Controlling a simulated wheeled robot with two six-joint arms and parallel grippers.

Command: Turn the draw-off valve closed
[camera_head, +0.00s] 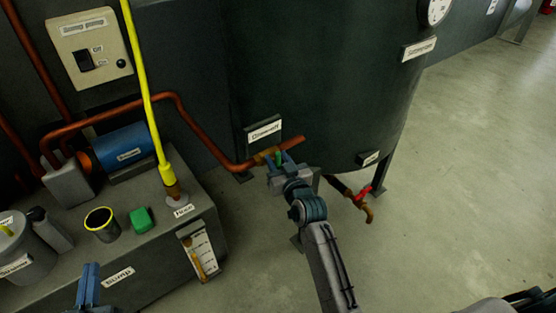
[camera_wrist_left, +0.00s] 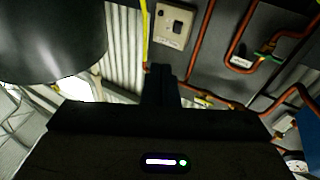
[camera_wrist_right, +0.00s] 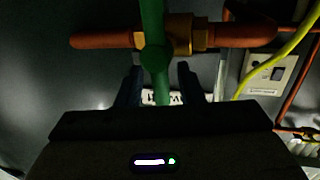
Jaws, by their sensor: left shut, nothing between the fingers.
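The draw-off valve is a brass body (camera_wrist_right: 180,35) on a copper pipe with a long green handle (camera_wrist_right: 155,55). In the right wrist view the handle stands across the pipe. It also shows in the head view, where the green handle (camera_head: 279,158) is mostly covered by my gripper, below a label on the dark tank. My right gripper (camera_head: 279,160) is at the valve; its fingers (camera_wrist_right: 159,82) are apart, with the handle between them and a gap on each side. My left gripper (camera_head: 89,283) is shut and empty at the lower left; its fingers show together in the left wrist view (camera_wrist_left: 160,85).
A second tap with a red handle (camera_head: 362,193) hangs below the tank (camera_head: 310,70), right of my right gripper. The floor at right is clear.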

